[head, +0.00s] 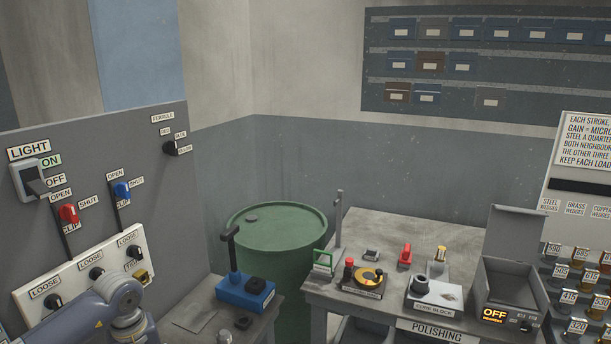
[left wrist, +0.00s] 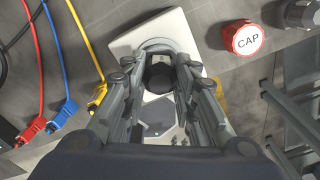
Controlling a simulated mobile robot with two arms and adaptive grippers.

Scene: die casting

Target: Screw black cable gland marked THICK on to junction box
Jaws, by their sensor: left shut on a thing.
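In the left wrist view my left gripper (left wrist: 162,75) is shut on a black round part (left wrist: 160,84), seen end-on between the fingers. It looks like the black cable gland, but no THICK marking can be read. A pale box (left wrist: 125,45), likely the junction box, lies behind the fingers, with a round grey rim around the held part. I cannot tell whether the part touches or is threaded into the box. The fingers hide much of it. In the head view only my left arm shows at lower left, without the gripper. My right gripper is in neither view.
Red, blue and yellow cables (left wrist: 88,45) lie left of the box, a red CAP (left wrist: 242,39) to its right. The head view shows a white panel (head: 75,283) with LOOSE labels and black knobs, a green drum (head: 275,235) and a cluttered polishing bench (head: 435,235).

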